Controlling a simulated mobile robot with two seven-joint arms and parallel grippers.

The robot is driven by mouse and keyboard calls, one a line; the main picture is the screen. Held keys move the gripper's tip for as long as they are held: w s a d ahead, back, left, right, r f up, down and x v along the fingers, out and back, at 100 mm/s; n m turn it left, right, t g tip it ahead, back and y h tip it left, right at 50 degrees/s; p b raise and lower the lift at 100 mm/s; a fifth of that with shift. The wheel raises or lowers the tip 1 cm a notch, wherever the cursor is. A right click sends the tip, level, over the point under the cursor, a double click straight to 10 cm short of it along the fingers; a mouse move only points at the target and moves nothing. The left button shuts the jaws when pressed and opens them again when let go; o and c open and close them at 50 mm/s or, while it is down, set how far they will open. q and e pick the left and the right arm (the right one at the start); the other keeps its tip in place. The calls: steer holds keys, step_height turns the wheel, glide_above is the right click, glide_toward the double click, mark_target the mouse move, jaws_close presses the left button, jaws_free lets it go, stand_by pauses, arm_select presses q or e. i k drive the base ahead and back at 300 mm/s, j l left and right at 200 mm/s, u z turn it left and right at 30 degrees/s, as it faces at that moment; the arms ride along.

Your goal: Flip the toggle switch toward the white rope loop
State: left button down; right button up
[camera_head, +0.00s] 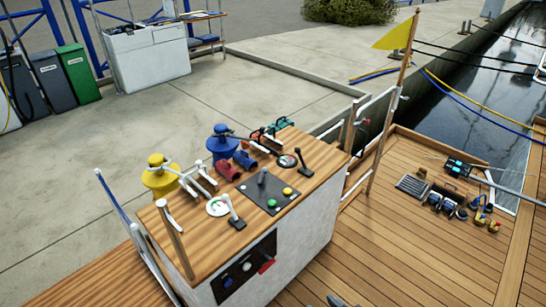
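A black panel (256,196) lies on the wooden top of a white console. A grey toggle lever (263,177) stands up from it, with a green button (271,203) and a yellow button (288,191) beside it. Two more dark levers stand on the top, one at the near left (234,212) and one at the right (304,160). I cannot tell for certain which lever is the task's switch. I cannot make out a white rope loop. Neither gripper shows clearly; a small grey shape cut by the bottom edge is too little to identify.
White bars (200,180), red parts (229,170) and round gauges (217,206) crowd the top. A yellow flag (393,36) on a pole rises at the right.

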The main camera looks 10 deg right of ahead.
mark_target(264, 169)
steer(key=i+l+u, duration=0.25)
steer(key=l, duration=0.65)
steer(key=i+l+u, duration=0.25)
steer(key=l, duration=0.65)
steer(key=i+l+u, duration=0.25)
steer(key=l, duration=0.7)
steer(key=l+u, duration=0.25)
steer(key=l, duration=0.7)
steer(key=l+u, duration=0.25)
steer(key=l, duration=1.45)
steer(key=k, duration=0.1)
